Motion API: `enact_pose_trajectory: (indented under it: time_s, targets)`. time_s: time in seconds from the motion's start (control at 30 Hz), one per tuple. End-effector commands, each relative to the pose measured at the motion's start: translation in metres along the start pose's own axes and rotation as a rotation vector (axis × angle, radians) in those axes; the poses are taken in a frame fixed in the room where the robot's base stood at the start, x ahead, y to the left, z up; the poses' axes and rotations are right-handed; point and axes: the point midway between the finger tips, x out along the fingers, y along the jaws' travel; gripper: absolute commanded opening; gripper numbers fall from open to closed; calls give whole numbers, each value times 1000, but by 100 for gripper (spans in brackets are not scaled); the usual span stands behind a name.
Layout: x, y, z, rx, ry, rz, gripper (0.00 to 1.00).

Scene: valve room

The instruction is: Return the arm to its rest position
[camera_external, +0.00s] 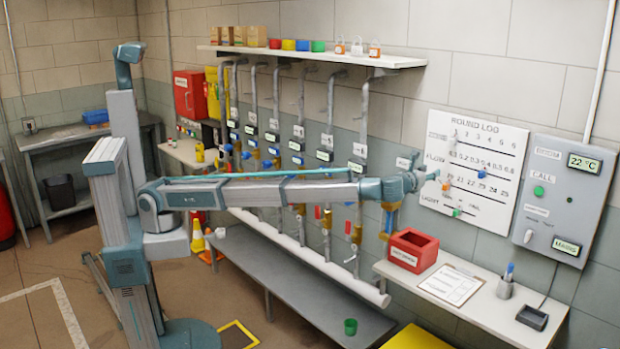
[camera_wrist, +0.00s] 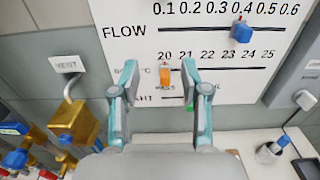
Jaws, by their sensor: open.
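My arm is stretched out to the right across the room in the external view, far from its column. My gripper (camera_external: 432,177) is at its end, close in front of the left part of the round log board (camera_external: 505,145). In the wrist view my gripper (camera_wrist: 160,68) is open, its two teal fingers apart. An orange slider (camera_wrist: 164,73) on the 20–25 row of the board shows between the fingertips; I cannot tell whether they touch it. A blue slider (camera_wrist: 241,33) sits on the FLOW row near 0.4.
Valve pipes (camera_external: 328,150) line the wall behind my arm. Below my gripper are a red bin (camera_external: 413,250), a clipboard (camera_external: 450,285) and a pen cup (camera_external: 505,287) on a shelf. A control box (camera_external: 568,195) is to the right.

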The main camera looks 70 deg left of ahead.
Motion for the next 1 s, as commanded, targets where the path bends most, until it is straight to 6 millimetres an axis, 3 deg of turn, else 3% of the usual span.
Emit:
enact_pose_trajectory:
  time_s: [0.27,0.37,0.47,0.67,1.0]
  targets:
    - [-2,5,-12,-279,52,16,46]
    - [-8,13,-24,-411,101,29,46]
    - [-18,24,-50,-560,169,55,46]
    - [-37,65,-148,-841,339,174,46]
    - [-74,168,-327,-1180,548,515,46]
